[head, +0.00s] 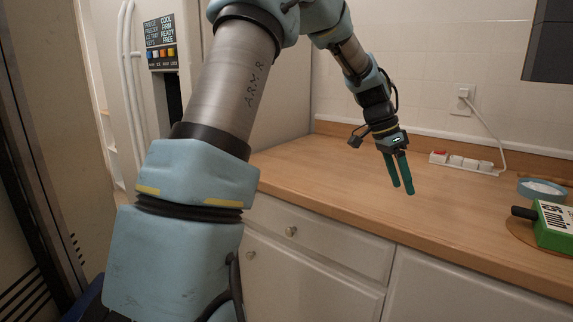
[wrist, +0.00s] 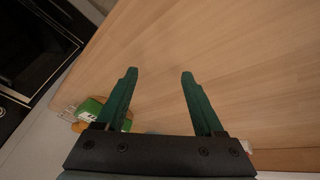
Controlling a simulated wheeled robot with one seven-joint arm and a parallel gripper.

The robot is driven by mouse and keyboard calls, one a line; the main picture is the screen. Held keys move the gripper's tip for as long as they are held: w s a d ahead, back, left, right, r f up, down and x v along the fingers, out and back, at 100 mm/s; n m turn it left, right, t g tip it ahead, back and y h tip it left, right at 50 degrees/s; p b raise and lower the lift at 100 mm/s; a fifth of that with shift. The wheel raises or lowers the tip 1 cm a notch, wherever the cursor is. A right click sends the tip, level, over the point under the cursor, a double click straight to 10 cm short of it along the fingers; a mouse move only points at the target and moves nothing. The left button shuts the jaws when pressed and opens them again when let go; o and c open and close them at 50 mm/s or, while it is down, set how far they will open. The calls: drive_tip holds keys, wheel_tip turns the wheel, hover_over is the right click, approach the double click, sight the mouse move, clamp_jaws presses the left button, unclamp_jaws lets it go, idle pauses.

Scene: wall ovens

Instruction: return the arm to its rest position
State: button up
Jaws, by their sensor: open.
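My gripper (head: 403,174) hangs over the wooden countertop (head: 330,180), with its two green fingers pointing down and apart. In the wrist view my gripper (wrist: 158,75) is open, with nothing between the fingers, only bare countertop (wrist: 220,40) beyond them. My arm reaches up from the lower left, bends at the top of the head view and comes down over the counter. I cannot tell how high the fingertips are above the wood.
A green box-like thing (head: 556,226) with a black handle lies at the counter's right, near a blue round dish (head: 541,189). A white power strip (head: 463,161) lies by the wall, its cord running to a socket (head: 462,98). A fridge (head: 150,90) stands left. The counter's middle is clear.

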drive_tip(key=s+a+f+n+t+y+p, duration=0.2)
drive_tip(key=a+n, duration=0.6)
drive_tip(key=a, duration=1.2)
drive_tip(key=s+a+f+n+y, duration=0.1)
drive_tip(key=s+a+n, duration=0.2)
drive_tip(key=s+a, duration=0.2)
drive_tip(key=s+a+f+n+t+y, duration=0.1)
drive_tip(key=s+a+n, duration=0.3)
drive_tip(key=a, duration=0.6)
drive_tip(key=shift+s+a+f+n, duration=0.15)
drive_tip(key=shift+s+f+n, duration=0.15)
drive_tip(key=shift+s+f, duration=0.15)
